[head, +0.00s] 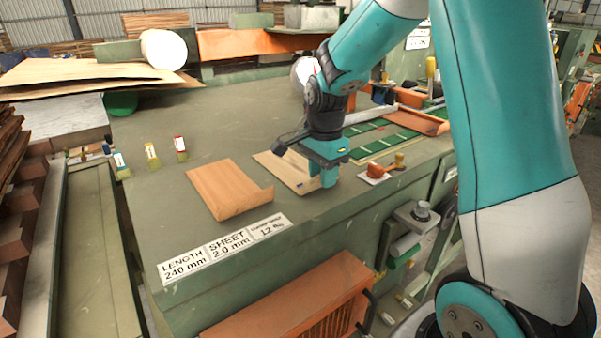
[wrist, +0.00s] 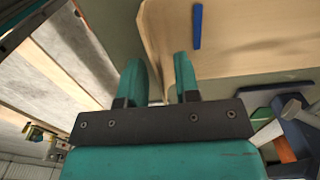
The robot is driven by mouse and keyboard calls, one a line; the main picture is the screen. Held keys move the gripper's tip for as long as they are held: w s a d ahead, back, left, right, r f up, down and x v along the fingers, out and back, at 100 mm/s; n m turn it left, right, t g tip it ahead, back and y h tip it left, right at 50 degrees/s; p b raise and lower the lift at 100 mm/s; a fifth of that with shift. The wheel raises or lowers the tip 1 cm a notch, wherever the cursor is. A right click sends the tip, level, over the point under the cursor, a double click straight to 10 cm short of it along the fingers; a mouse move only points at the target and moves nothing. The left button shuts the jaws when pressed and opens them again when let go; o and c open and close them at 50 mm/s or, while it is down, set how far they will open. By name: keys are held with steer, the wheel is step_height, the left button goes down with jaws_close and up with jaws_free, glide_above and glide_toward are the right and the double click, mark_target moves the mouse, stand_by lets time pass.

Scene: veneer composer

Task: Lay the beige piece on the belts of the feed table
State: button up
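The beige piece (head: 277,164) is a thin sheet lying on the green worktop, with a small blue mark near its right end. It also shows in the wrist view (wrist: 240,30), where its near edge runs between my fingers. My gripper (head: 325,178) points down at the right end of the piece. In the wrist view its two teal fingers (wrist: 158,65) are apart, with a gap around that edge. I cannot tell whether either finger touches it. The feed table's belts (head: 385,140) are green strips on a pale bed behind and right of my gripper.
A browner sheet (head: 228,188) with a curled right edge lies left of the beige one. Several small labelled blocks (head: 152,152) stand at the left.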

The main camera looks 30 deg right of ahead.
jaws_close()
steer(key=shift+r, duration=0.1)
steer(key=shift+r+p, duration=2.7)
steer(key=shift+r, duration=0.25)
